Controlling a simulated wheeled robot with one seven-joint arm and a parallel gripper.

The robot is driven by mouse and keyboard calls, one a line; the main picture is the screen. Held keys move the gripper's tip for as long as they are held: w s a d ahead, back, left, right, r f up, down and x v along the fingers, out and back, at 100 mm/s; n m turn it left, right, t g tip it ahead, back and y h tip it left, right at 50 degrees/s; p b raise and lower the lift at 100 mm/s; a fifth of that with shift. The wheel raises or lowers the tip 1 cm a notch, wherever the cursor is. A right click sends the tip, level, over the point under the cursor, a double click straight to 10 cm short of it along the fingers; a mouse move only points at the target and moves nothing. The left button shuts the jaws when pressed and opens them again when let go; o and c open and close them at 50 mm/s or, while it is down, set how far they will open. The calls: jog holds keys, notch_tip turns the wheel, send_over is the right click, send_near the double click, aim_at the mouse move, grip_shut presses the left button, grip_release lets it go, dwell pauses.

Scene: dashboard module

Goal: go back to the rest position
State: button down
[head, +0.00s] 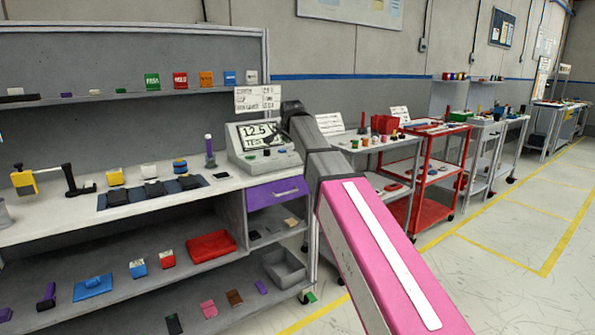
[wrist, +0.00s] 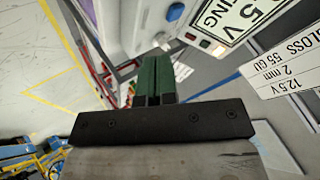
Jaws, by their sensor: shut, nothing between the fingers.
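My gripper shows in the wrist view as two green fingers (wrist: 157,78) side by side on a black mount. They look shut, with nothing between them. In the head view my pink arm (head: 385,260) reaches up from the bottom right, and its dark end (head: 293,112) is in front of the test unit (head: 262,148) on the workbench. The fingers themselves are hard to make out there. The test unit's display reads 12.5. In the wrist view the unit's housing with a blue knob (wrist: 175,11) lies beyond the fingertips; I cannot tell the gap.
The workbench (head: 225,185) holds a yellow tool (head: 24,180), several blocks and a purple-topped bottle (head: 209,150). A red cart (head: 430,195) and other benches stand to the right. The floor (head: 500,230) at right is clear.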

jog(key=s+d+f+n+g, duration=0.15)
jog(key=s+d+f, duration=0.35)
jog(key=f, duration=0.5)
jog(key=s+d+f+n+g+h, duration=0.15)
jog(key=s+d+f, duration=0.25)
jog(key=f, duration=0.5)
jog(key=s+d+f+n+g, duration=0.15)
jog(key=s+d+f, duration=0.35)
jog(key=f, duration=0.5)
jog(key=s+d+f+n+g, duration=0.1)
jog(key=s+d+f, duration=0.3)
jog(key=s+f, duration=0.4)
jog(key=s+d+f+n+g, duration=0.1)
jog(key=s+d+f+g, duration=0.2)
jog(key=s+f, duration=0.6)
jog(key=s+d, duration=0.2)
jog(key=s, duration=0.1)
jog(key=shift+s+f, duration=0.15)
jog(key=shift+s, duration=0.15)
